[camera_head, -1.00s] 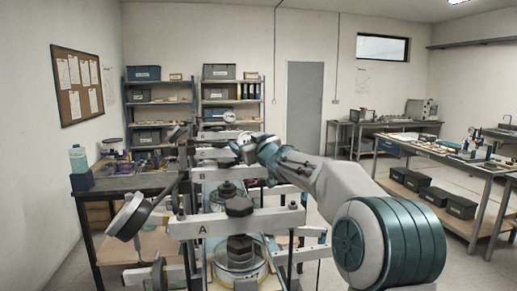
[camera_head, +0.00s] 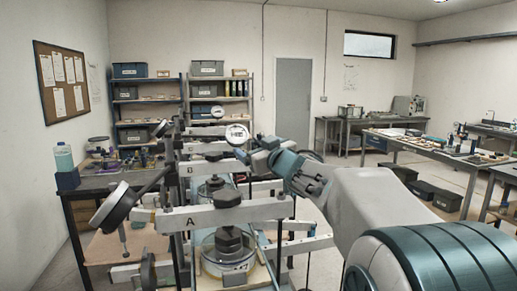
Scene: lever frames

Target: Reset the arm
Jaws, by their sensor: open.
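My gripper (camera_head: 248,155) is at the end of my arm, near the middle of the camera_head view. It is small here and partly hidden by my own wrist. It is open, and I see nothing held in it. It is above and behind the lever frame marked A (camera_head: 215,215), close to the dial gauge (camera_head: 237,134). I cannot tell whether it touches anything there. The lever frame marked B (camera_head: 197,170) stands behind frame A. Dark hexagonal weights (camera_head: 228,240) sit at the middle of frame A.
A dark bench (camera_head: 95,183) with a bottle (camera_head: 63,158) stands at left. Shelves (camera_head: 145,105) line the back wall, left of a grey door (camera_head: 293,95). Benches (camera_head: 435,147) with small parts stand at right.

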